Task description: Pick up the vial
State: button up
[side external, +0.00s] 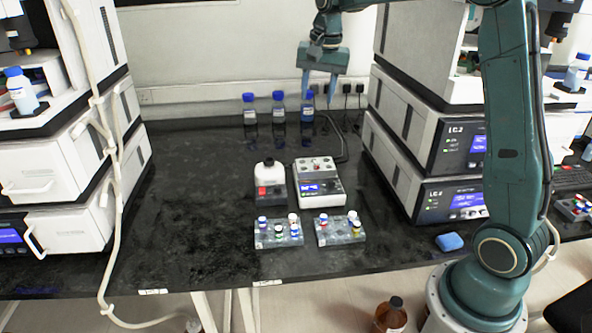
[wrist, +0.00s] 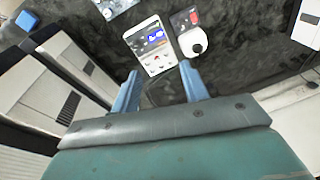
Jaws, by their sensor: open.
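Several small vials with coloured caps stand in two grey racks on the black bench in the side external view, the left rack (side external: 279,240) and the right rack (side external: 341,237). One vial (side external: 278,232) with a dark cap is in the left rack; a vial (side external: 356,229) with a dark cap is in the right rack. Which vial is meant cannot be told. My gripper (side external: 319,88) is open and empty, high above the back of the bench, well away from the racks. Its two blue fingers (wrist: 160,88) are spread in the wrist view, with nothing between them.
Blue-capped bottles (side external: 279,108) line the back wall. Instrument stacks (side external: 440,150) flank both sides. A blue sponge (side external: 449,242) lies at right. The bench left of the racks is clear.

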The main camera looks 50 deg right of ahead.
jog(key=w+d+f+m+g, duration=0.2)
jog(key=w+d+f+m, duration=0.4)
jog(key=d+f, duration=0.7)
jog(key=shift+w+d+f+y, duration=0.25)
jog(key=shift+w+f, duration=0.5)
jog(key=shift+w, duration=0.4)
jog(key=shift+f, duration=0.1)
send_over(316, 162)
jog(key=shift+d+f, duration=0.1)
jog(key=shift+f, duration=4.1)
jog(key=shift+f, duration=2.65)
grip_shut()
